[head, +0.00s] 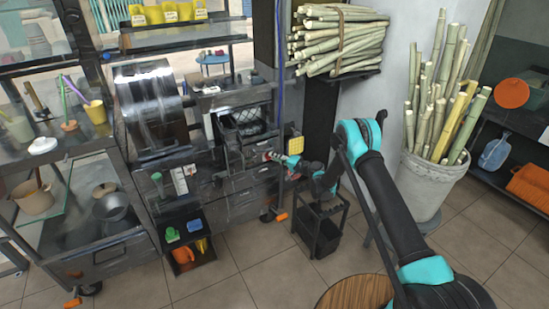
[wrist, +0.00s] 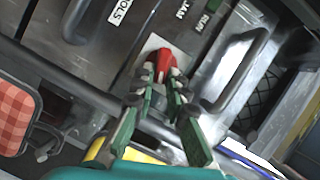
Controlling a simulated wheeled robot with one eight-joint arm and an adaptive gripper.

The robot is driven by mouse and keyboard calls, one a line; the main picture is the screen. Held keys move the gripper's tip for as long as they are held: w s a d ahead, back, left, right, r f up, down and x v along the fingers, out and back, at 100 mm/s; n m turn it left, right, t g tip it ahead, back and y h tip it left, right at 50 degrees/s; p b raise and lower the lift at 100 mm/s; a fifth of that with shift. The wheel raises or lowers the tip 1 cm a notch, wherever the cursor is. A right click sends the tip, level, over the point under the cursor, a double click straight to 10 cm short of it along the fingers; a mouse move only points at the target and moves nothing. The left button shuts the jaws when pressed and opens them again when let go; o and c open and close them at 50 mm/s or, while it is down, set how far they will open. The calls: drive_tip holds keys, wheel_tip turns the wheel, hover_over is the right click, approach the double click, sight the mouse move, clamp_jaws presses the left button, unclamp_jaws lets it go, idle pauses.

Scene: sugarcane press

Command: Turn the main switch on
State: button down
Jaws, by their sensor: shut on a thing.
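The main switch appears as a red knob (wrist: 164,60) on a pale square plate (wrist: 151,46) on the dark front of the press cabinet in the wrist view. My gripper (wrist: 164,78) reaches it with its green fingers, and the tips are closed on the red knob. The tips hide part of the knob, so its exact turn is hard to read. In the head view my gripper (head: 277,158) is at the front of the press, and only a small red spot of the switch (head: 267,156) shows.
A metal handle (wrist: 238,75) stands out close to the right of the switch in the wrist view. Labelled panels surround it. In the head view a black bin stand (head: 318,222) is below my arm, and a cane-filled pot (head: 435,180) stands to the right.

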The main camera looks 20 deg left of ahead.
drive_tip(key=shift+a+f+m+y, duration=0.15)
drive_tip(key=shift+m+y, duration=0.25)
drive_tip(key=shift+m, duration=0.4)
drive_tip(key=shift+f+m+y, duration=0.15)
drive_tip(key=shift+m+y, duration=0.25)
drive_tip(key=shift+m, duration=0.4)
drive_tip(key=c, duration=1.5)
unclamp_jaws()
drive_tip(key=shift+a, duration=0.1)
drive_tip(key=shift+c, duration=0.2)
drive_tip(key=v, duration=1.2)
drive_tip(key=shift+f, duration=0.1)
